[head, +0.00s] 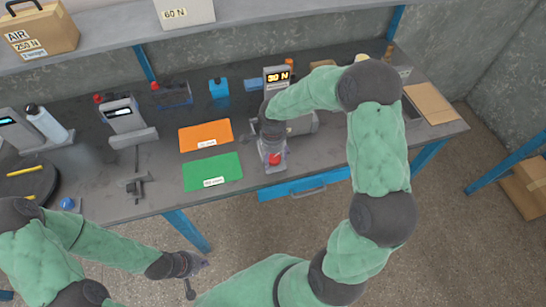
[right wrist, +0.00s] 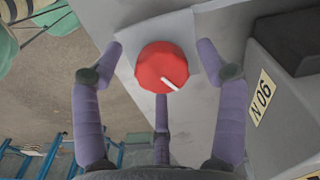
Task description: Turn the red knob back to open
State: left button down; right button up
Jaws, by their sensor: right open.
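The red knob (head: 275,159) is on the front of a grey device with a display reading "30 N" (head: 278,76). In the right wrist view the red knob (right wrist: 160,62) is seen face on, and its white mark points to the lower right. My right gripper (head: 271,146) is at the knob. In the right wrist view its purple fingers (right wrist: 160,50) are spread around the knob, with visible gaps on the left and right. Whether the lower finger touches it I cannot tell. My left gripper (head: 192,272) hangs in front of the bench, empty, fingers apart.
An orange mat (head: 205,134) and a green mat (head: 213,173) lie left of the device. A dark block with a yellowish label (right wrist: 263,97) stands close right of my right gripper in the wrist view. A blue drawer (head: 305,184) is under the bench edge.

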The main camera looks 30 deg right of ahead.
jog(key=shift+f, duration=0.1)
jog(key=c, duration=1.1)
jog(key=shift+n, duration=0.3)
